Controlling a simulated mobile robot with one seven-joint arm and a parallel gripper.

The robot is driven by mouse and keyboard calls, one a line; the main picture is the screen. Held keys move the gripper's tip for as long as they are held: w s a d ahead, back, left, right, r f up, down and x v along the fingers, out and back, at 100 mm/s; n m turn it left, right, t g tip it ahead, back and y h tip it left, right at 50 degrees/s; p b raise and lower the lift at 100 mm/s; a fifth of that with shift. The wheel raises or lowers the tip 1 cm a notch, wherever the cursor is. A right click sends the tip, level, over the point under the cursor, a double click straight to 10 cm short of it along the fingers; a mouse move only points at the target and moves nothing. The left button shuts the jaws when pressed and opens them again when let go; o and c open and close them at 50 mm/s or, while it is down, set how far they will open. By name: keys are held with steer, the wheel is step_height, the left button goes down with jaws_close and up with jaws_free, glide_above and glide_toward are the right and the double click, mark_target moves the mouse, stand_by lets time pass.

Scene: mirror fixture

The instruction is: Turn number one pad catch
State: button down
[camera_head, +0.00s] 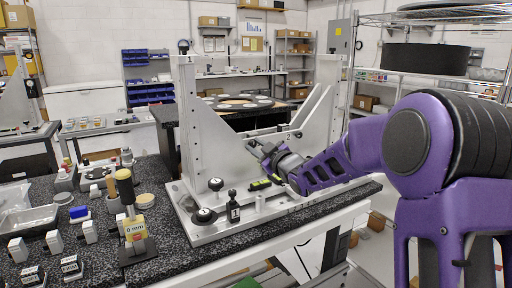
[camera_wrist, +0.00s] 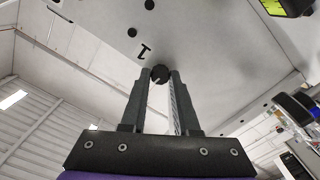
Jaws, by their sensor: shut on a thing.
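The number one pad catch is a small round black knob (camera_wrist: 160,74) beside a "1" mark on a pale metal face in the wrist view. My gripper (camera_wrist: 160,76) has its two dark fingers on either side of the knob and is shut on it. In the head view my gripper (camera_head: 257,149) reaches in from the right to the metal mirror fixture (camera_head: 186,100), between its uprights. The knob is too small to make out there.
Black knobs (camera_head: 205,215) and a black piece marked 1 (camera_head: 233,207) stand on the fixture's front base. A yellow-topped 0 mm gauge (camera_head: 130,215) and several small parts crowd the speckled table's left.

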stand_by(0.3)
steer(key=c, duration=0.7)
jaws_free()
steer(key=shift+o, duration=0.2)
steer(key=v, duration=1.7)
steer(key=shift+d+p, duration=0.2)
steer(key=shift+p, duration=0.15)
steer(key=shift+s, duration=0.15)
